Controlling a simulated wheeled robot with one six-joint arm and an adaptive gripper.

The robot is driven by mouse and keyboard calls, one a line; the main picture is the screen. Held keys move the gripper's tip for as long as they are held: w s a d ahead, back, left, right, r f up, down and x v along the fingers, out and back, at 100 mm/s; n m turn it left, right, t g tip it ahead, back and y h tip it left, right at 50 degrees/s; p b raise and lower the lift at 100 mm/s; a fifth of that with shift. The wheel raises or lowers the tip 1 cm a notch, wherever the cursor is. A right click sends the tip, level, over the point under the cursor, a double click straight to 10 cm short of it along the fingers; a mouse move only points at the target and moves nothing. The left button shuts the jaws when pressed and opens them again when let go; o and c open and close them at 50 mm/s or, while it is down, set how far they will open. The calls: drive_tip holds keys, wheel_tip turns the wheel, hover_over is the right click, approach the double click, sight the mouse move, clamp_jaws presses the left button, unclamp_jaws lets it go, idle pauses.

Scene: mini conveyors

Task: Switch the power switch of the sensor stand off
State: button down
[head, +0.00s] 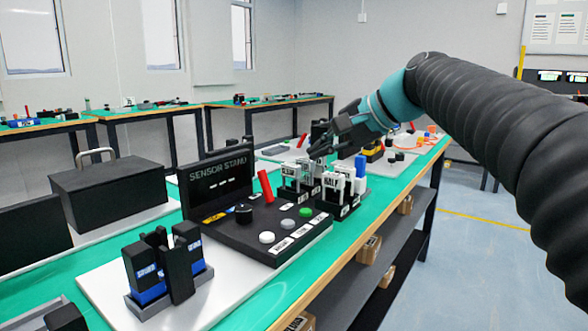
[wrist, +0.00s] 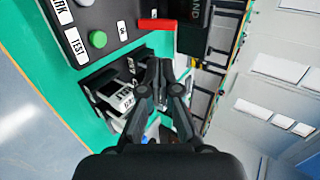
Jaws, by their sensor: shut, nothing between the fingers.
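The sensor stand (head: 235,235) is a black console with a SENSOR STAND sign at its back, on the green bench. A red lever (head: 265,186), which looks like the power switch, stands up tilted at its far end; it also shows in the wrist view (wrist: 157,24) near a small white label (wrist: 122,29) that seems to read ON. The console also has a black knob (head: 243,214), and white, grey and green buttons (head: 305,211). My gripper (head: 318,154) is shut and empty, above and right of the red lever, apart from it. In the wrist view its fingertips (wrist: 158,68) are together.
Black holders with white labelled blocks (head: 340,190) stand right of the console, below my gripper. A black case with a handle (head: 108,190) is behind left. A holder with blue-and-black units (head: 165,265) is at the front left. Free room is above the console.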

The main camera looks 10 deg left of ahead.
approach(264, 176)
drive_tip(key=x, duration=0.5)
drive_tip(key=shift+d+f, duration=0.1)
drive_tip(key=shift+f, duration=0.4)
drive_tip(key=shift+x, duration=0.8)
drive_tip(key=shift+w+r, duration=0.1)
drive_tip(key=shift+r, duration=0.05)
drive_tip(key=shift+w+a+r+p, duration=0.1)
drive_tip(key=shift+w+a+p, duration=0.2)
drive_tip(key=shift+a+p, duration=0.55)
drive_tip(key=shift+f, duration=0.25)
drive_tip(key=shift+f, duration=0.1)
